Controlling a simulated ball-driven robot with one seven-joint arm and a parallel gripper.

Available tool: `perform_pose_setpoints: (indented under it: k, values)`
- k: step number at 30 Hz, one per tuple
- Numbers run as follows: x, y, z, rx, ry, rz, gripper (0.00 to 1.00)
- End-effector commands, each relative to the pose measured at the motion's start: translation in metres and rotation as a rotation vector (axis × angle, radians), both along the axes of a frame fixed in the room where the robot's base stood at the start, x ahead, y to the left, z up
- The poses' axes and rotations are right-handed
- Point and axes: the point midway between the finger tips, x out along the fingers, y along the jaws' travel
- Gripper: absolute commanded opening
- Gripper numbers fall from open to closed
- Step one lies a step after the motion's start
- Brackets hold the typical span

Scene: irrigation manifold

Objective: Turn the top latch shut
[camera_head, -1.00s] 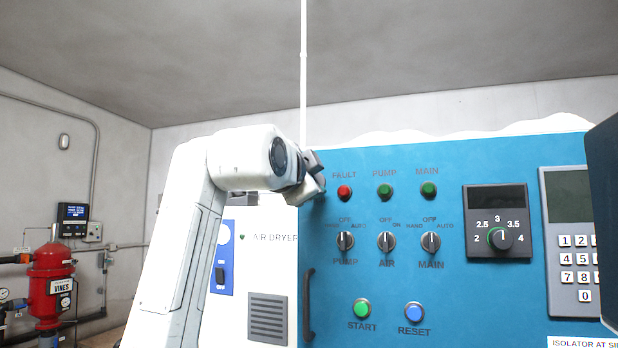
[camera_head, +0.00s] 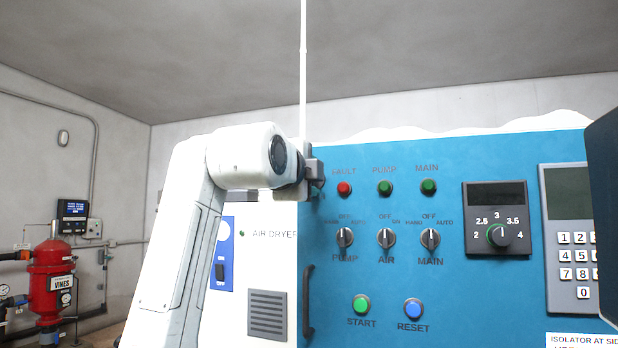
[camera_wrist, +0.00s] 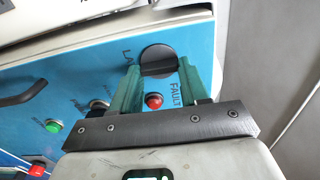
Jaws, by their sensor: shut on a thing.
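The top latch (camera_wrist: 157,58) is a round dark knob with a raised bar, at the edge of the blue panel door (camera_wrist: 60,70) in the wrist view. My gripper (camera_wrist: 159,72) has its two green fingers on either side of the latch's bar and is shut on it. In the head view my gripper (camera_head: 314,172) is at the upper left edge of the blue door (camera_head: 385,300), left of the red FAULT lamp (camera_head: 344,188). The latch is hidden there behind my gripper. Lettering beside the latch is partly cut off by a finger.
A dark door handle (camera_head: 308,302) stands out below my gripper. Several lamps, selector switches and a dial (camera_head: 499,236) cover the door. The white air dryer (camera_head: 268,275) is at its left. A dark panel (camera_head: 606,200) edges the view at right.

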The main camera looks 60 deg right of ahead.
Motion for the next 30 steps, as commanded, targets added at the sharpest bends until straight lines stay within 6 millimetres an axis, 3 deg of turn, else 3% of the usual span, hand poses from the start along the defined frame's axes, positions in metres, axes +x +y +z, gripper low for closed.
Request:
perform_pose_setpoints:
  k: [9,10,18,26,30]
  values:
    - [-0.001,-0.001,-0.001,0.004,-0.004,-0.001,0.14]
    - [-0.001,-0.001,-0.001,0.004,-0.004,-0.001,0.46]
    - [0.000,0.000,-0.001,0.002,-0.002,-0.001,0.70]
    - [0.000,0.001,-0.001,0.001,-0.002,0.000,0.70]
    - [-0.002,0.014,-0.002,0.000,-0.003,0.001,0.70]
